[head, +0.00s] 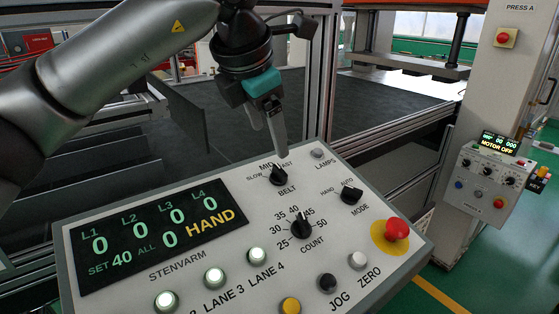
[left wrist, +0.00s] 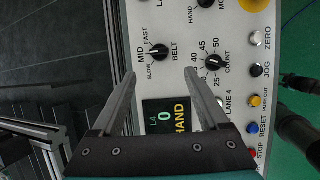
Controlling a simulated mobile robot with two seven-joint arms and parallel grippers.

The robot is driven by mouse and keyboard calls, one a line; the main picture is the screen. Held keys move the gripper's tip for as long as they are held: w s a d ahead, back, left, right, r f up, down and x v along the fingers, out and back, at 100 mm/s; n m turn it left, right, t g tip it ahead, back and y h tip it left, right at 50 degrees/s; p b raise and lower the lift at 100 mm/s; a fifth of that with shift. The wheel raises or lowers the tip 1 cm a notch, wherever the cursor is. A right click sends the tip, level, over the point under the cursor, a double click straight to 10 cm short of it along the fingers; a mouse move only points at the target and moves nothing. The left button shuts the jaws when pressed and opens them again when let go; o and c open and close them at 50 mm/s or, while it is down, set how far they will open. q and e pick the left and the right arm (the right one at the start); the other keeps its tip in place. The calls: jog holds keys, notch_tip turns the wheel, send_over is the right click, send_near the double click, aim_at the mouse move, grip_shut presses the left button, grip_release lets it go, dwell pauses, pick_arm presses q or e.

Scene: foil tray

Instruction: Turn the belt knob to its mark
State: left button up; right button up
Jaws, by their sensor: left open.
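The belt knob (head: 279,176) is a small black knob on the sloped white panel (head: 340,235), under the labels SLOW, MID and FAST. In the left wrist view the knob (left wrist: 159,52) shows a pale pointer line that seems to lie toward MID; its exact angle is hard to tell. My left gripper (head: 279,150) points down just above the knob, and one finger hides part of the MID label. In the left wrist view its two fingers (left wrist: 159,73) stand apart with the knob in line with the gap between them. My right gripper is not seen.
The count knob (head: 300,228) and mode knob (head: 351,194) sit close by. A red stop button (head: 396,229), lit lane buttons (head: 215,278) and a display (head: 150,232) share the panel. A metal frame post (head: 318,70) stands behind it.

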aim_at(280, 170)
pick_arm(q)
jog(key=p+x, duration=0.2)
jog(key=x, duration=0.8)
jog(key=shift+w+d+f, duration=0.15)
jog(key=shift+w+f, duration=0.1)
jog(key=shift+w, duration=0.05)
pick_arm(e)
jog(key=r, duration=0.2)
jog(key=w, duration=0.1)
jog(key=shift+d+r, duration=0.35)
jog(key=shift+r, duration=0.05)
pick_arm(q)
grip_shut()
